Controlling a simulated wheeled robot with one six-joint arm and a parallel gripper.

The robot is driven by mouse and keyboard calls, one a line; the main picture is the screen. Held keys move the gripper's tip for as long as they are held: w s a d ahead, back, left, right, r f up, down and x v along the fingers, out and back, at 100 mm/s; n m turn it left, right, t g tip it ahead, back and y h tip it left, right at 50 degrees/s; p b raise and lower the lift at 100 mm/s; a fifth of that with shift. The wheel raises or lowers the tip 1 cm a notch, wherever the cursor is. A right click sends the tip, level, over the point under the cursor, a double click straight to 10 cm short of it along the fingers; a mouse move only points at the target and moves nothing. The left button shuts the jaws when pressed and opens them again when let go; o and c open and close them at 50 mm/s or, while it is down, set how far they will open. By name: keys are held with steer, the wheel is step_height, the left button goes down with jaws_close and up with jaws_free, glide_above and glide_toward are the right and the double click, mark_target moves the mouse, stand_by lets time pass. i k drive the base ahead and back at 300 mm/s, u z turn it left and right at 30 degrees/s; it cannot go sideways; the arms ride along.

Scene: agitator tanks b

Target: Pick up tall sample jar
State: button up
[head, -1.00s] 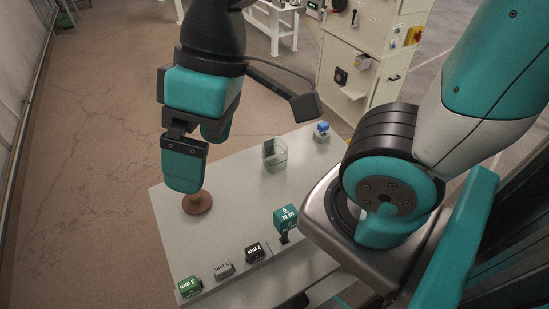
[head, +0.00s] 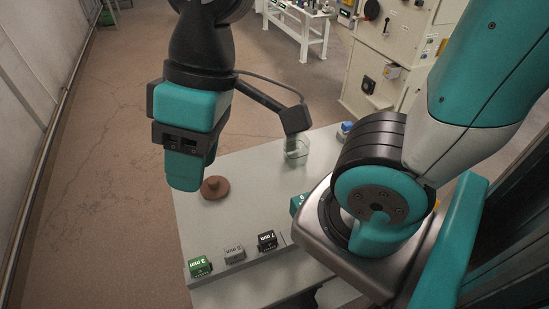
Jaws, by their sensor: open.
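My gripper (head: 183,168) hangs pointing down over the far left side of the grey table (head: 245,195), with teal fingers that overlap from this angle. It is open, and I see nothing held in it. A small blue-topped item (head: 346,127) stands at the table's far right, partly hidden behind my arm. A clear open-topped container (head: 297,154) stands to its left, partly behind a dark bracket of my arm. I cannot tell for sure which item is the tall sample jar.
A brown round knob-like piece (head: 215,187) lies right of my gripper. Green (head: 200,267), grey (head: 234,255) and black (head: 267,241) labelled blocks line the table's near edge. A machine cabinet (head: 385,70) and a white bench (head: 297,30) stand behind. The table's middle is clear.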

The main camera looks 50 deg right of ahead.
mark_target(296, 146)
steer(key=u, duration=0.7)
steer(key=k, duration=0.35)
steer(key=z, duration=0.55)
